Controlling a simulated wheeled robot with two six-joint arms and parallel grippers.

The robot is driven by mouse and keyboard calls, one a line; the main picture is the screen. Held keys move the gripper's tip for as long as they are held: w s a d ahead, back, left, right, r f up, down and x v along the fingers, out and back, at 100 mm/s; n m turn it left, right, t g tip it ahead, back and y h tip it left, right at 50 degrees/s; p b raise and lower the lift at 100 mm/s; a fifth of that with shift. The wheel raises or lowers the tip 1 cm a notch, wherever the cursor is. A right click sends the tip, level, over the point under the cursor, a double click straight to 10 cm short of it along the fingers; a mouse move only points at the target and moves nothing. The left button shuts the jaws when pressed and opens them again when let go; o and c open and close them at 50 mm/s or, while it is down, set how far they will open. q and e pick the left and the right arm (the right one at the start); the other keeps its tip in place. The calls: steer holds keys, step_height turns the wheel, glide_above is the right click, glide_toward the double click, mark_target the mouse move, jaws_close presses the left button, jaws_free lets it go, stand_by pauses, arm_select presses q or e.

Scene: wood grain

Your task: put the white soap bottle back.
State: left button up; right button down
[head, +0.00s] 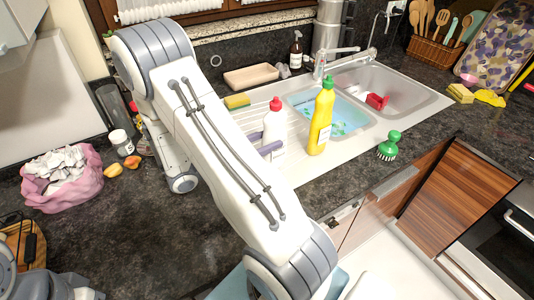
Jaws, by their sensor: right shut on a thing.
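The white soap bottle (273,121) with a red cap stands upright over the ribbed drainboard, left of the sink bowls. My right gripper (270,148) is shut on its lower part; grey-purple fingers show beside it. My right arm crosses the middle of the head view and hides the wrist and part of the counter. I cannot tell whether the bottle's base touches the drainboard. My left gripper is not in view; only grey parts of my left arm show at the bottom left corner.
A yellow bottle (321,120) stands close right of the white one. The sink (420,98) holds a red item. A sponge (236,101), tray (251,77) and pump bottle (296,50) are behind. A pink bag (62,178) sits left.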

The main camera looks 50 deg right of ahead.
step_height(320, 180, down, 4)
steer(key=b, duration=0.2)
steer(key=shift+r+b, duration=0.25)
steer(key=shift+b, duration=0.15)
steer(key=shift+r, duration=0.15)
steer(key=c, duration=0.7)
jaws_free()
steer(key=shift+f, duration=0.2)
steer(key=o, duration=0.4)
steer(key=shift+r, duration=0.15)
steer(key=b+v, duration=0.1)
steer(key=v, duration=1.1)
steer(key=shift+b, duration=0.35)
